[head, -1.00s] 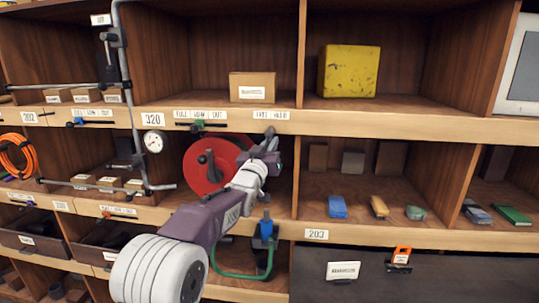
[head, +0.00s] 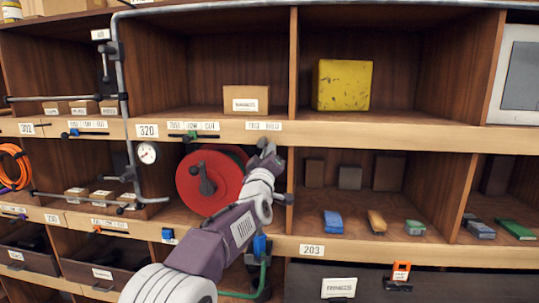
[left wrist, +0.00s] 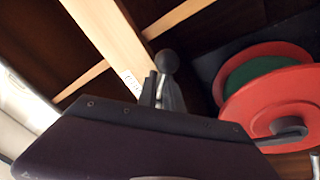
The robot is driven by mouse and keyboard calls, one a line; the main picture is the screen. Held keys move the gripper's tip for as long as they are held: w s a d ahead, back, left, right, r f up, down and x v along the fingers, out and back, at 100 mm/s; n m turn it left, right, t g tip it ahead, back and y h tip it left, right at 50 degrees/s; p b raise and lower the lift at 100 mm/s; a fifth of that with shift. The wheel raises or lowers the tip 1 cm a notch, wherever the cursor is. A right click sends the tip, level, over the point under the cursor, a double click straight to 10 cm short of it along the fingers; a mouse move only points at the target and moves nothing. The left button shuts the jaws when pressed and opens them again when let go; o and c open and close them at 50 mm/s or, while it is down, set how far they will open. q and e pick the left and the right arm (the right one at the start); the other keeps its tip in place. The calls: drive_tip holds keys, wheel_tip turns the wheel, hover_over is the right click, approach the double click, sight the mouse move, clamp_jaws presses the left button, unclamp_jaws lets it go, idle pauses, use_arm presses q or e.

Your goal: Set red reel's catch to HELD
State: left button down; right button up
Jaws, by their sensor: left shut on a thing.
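The red reel (head: 203,184) sits in the middle shelf bay, with a dark crank on its face. It also shows at the right of the left wrist view (left wrist: 268,95), with a green core. My left gripper (head: 267,150) is just right of the reel's upper edge, under the shelf edge. In the left wrist view a dark ball-ended lever (left wrist: 168,62), apparently the catch, stands at the fingers, and the gripper is shut on it. A small two-word label (head: 263,126) is above the gripper; its words are hard to read. The catch is mostly hidden in the head view.
A grey pipe with a gauge (head: 148,153) runs down left of the reel. A shelf divider stands close right of my gripper. A cardboard box (head: 246,99) and yellow block (head: 343,85) sit above. A green hose loop (head: 240,294) hangs below.

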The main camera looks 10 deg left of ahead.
idle(0.5)
use_arm(q)
drive_tip(key=c, duration=1.5)
unclamp_jaws()
drive_tip(key=shift+s+f, duration=0.1)
drive_tip(key=shift+s, duration=0.1)
drive_tip(key=b+v, duration=0.4)
drive_tip(key=v, duration=0.4)
drive_tip(key=shift+s, duration=0.3)
